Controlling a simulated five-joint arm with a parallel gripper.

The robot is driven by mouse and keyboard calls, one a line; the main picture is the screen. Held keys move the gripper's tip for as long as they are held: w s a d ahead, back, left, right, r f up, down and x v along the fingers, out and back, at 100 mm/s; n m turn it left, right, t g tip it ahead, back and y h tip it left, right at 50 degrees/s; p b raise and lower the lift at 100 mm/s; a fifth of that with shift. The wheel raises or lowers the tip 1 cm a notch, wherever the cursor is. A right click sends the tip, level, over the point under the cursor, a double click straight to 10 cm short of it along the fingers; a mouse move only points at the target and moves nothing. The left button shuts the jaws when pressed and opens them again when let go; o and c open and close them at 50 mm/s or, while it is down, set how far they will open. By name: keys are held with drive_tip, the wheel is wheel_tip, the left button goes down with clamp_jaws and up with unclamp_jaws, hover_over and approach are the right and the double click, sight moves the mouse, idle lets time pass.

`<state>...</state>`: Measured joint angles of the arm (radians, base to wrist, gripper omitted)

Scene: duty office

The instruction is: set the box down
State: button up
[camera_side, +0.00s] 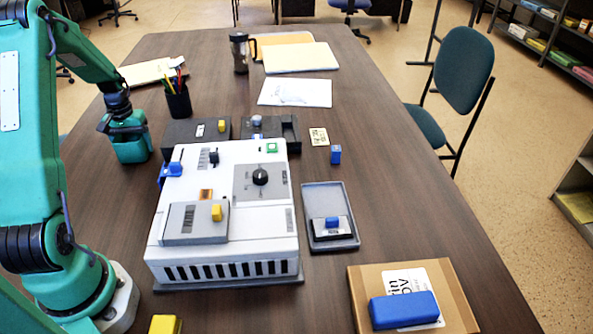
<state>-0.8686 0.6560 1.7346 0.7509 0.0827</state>
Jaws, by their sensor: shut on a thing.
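My gripper (131,148) is at the left, low over the table, beside the white machine. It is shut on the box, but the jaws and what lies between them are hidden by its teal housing. I cannot tell which box it is or whether it touches the table. A dark box with a yellow knob (187,134) lies just right of the gripper. A grey box with a yellow knob (191,224) sits on the white machine (225,250).
A pen cup (178,102) stands behind the gripper. A grey tray (325,193) holds a blue-handled block. A cardboard box (455,300) with a blue block (404,310) on it lies front right. A yellow block (165,325) is at the front edge.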

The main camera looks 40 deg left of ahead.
drive_tip(key=shift+f, duration=0.1)
drive_tip(key=o, duration=1.1)
wheel_tip(320, 180, up, 12)
drive_tip(key=shift+r, duration=0.15)
idle(0.7)
